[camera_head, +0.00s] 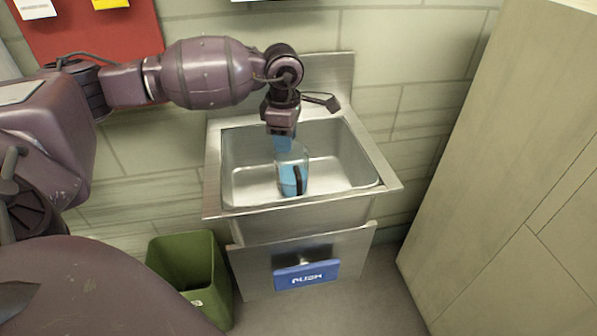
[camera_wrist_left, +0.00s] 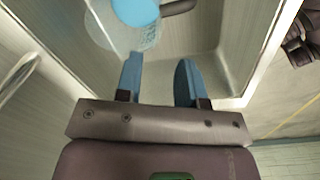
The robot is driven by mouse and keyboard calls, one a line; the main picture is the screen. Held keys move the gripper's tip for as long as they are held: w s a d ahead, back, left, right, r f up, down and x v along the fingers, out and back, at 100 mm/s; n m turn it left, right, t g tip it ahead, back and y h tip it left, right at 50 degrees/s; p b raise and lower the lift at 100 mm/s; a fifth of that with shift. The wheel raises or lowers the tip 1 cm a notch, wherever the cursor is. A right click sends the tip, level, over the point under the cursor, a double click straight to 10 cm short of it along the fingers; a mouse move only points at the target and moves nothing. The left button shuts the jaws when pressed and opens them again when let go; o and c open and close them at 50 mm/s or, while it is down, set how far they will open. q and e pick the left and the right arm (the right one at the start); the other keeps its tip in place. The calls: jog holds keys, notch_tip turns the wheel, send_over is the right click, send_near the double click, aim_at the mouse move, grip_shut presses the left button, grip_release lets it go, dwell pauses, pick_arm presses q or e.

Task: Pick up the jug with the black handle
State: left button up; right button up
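The jug (camera_head: 291,160) stands in the metal sink basin. It is clear, with a blue lower part and a black handle (camera_head: 298,181) on its near right side. My left gripper (camera_head: 282,146) points down into the sink, just over the jug's top. In the left wrist view its two blue fingers (camera_wrist_left: 158,82) are apart with nothing held between them. The jug (camera_wrist_left: 135,12) shows there at the top, ahead of the fingertips, with its clear rim close to the left finger. Its dark handle (camera_wrist_left: 180,6) is partly cut off by the frame. My right gripper is not in view.
The sink (camera_head: 213,170) has raised metal walls around the jug and a back panel against the tiled wall. A green bin (camera_head: 190,262) stands below left. A blue push panel (camera_head: 306,274) is on the sink's front. A tall beige cabinet (camera_head: 505,150) stands at right.

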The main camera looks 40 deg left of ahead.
pick_arm(q)
send_over(287, 174)
notch_tip(287, 174, down, 4)
notch_tip(287, 174, down, 6)
jog(key=shift+w+a+f+b, duration=0.1)
jog(key=shift+b, duration=0.8)
grip_shut()
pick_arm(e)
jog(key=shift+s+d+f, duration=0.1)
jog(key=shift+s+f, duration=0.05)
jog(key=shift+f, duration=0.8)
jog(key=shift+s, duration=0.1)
